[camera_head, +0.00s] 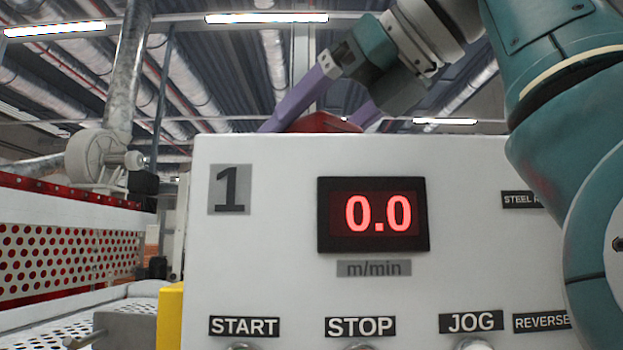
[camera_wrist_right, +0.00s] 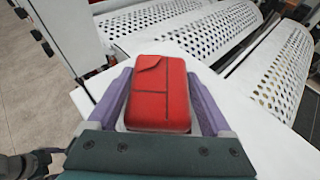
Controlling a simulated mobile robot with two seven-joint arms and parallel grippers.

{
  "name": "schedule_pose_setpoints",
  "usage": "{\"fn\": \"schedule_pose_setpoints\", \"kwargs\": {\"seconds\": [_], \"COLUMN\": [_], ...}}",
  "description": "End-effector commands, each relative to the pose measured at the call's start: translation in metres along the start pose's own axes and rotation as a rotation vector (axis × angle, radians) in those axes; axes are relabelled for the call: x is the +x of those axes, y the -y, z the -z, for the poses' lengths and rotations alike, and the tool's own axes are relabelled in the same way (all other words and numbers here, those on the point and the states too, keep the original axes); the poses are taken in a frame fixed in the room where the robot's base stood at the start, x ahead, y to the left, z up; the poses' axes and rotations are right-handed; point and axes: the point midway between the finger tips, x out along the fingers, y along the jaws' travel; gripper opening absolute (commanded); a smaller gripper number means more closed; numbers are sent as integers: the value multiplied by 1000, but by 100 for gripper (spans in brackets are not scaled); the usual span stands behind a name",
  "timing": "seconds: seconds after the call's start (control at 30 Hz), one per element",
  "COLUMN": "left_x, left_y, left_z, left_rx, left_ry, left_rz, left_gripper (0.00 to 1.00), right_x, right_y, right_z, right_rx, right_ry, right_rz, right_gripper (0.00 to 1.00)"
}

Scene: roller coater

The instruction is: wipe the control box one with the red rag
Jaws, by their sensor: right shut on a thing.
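The control box one (camera_head: 270,230) is a white box that fills the middle of the head view, with a large "1" and a red "0.0" display on its front. The red rag (camera_head: 323,122) shows just above the box's top edge. In the right wrist view the red rag (camera_wrist_right: 159,92) is a folded red pad between the purple fingers, over the white top surface (camera_wrist_right: 95,88). My right gripper (camera_head: 318,124) is shut on the rag at the box top; whether the rag touches the top is hard to tell. My left gripper is not in view.
Below the display are START (camera_head: 244,326), STOP (camera_head: 360,327) and JOG (camera_head: 471,322) labels with button tops under them. Perforated white rollers (camera_wrist_right: 270,75) lie beside the box. A red-and-white perforated guard (camera_head: 70,258) stands at left. Grey floor shows at the wrist view's left.

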Motion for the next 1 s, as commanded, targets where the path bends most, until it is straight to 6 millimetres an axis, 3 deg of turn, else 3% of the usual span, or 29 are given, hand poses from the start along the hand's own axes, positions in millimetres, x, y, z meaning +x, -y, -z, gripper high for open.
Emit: {"fn": "schedule_pose_setpoints", "kwargs": {"seconds": [0.6, 1.0], "left_x": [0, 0], "left_y": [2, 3], "left_z": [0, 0], "left_rx": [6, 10], "left_ry": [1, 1], "left_rz": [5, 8], "left_gripper": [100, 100], "right_x": [-22, -24], "right_y": [0, 0], "right_z": [-52, -57], "right_rx": [0, 0], "right_ry": [2, 1], "right_rz": [1, 1], "right_gripper": [21, 21]}}
